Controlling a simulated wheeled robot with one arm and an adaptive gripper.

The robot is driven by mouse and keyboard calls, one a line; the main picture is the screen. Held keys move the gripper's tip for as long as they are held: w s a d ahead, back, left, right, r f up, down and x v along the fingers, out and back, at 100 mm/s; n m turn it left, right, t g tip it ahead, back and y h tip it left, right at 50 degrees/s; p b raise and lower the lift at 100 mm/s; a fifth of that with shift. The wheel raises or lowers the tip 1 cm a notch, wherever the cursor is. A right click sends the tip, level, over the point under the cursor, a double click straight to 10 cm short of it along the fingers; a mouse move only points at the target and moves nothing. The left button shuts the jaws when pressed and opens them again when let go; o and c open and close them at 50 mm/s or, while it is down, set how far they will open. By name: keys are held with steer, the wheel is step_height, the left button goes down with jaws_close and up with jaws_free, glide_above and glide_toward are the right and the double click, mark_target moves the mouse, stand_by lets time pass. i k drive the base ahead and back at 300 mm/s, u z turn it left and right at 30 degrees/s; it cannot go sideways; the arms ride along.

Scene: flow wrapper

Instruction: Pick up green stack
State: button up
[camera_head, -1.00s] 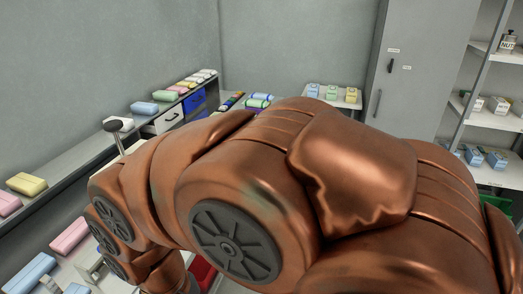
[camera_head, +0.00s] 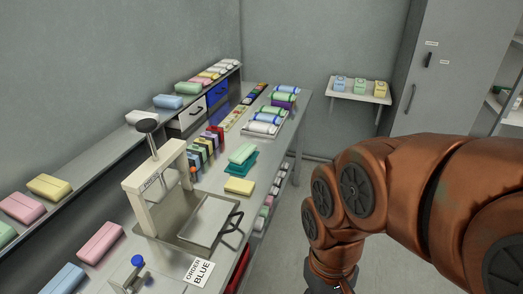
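A pale green stack (camera_head: 242,153) lies on a teal tray (camera_head: 236,168) near the middle of the steel table. Other green packs show too: one on the small wall shelf (camera_head: 360,87), one cut off at the left edge (camera_head: 5,235), and some among the packs at the table's far end. My arm comes in from the right and bends down in front of the table. The dark top of my gripper (camera_head: 322,280) shows at the bottom edge, well to the right of and nearer than the green stack. Its fingers are out of the frame.
A yellow pack (camera_head: 239,186) lies just in front of the teal tray. A press with a cream frame (camera_head: 140,200) and an "ORDER BLUE" card (camera_head: 199,272) stand nearer. A raised ledge with coloured packs runs along the left wall. The floor right of the table is clear.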

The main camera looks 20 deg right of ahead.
mark_target(239, 156)
steer(key=z, duration=1.2)
steer(key=i, duration=1.8)
steer(key=u, duration=3.7)
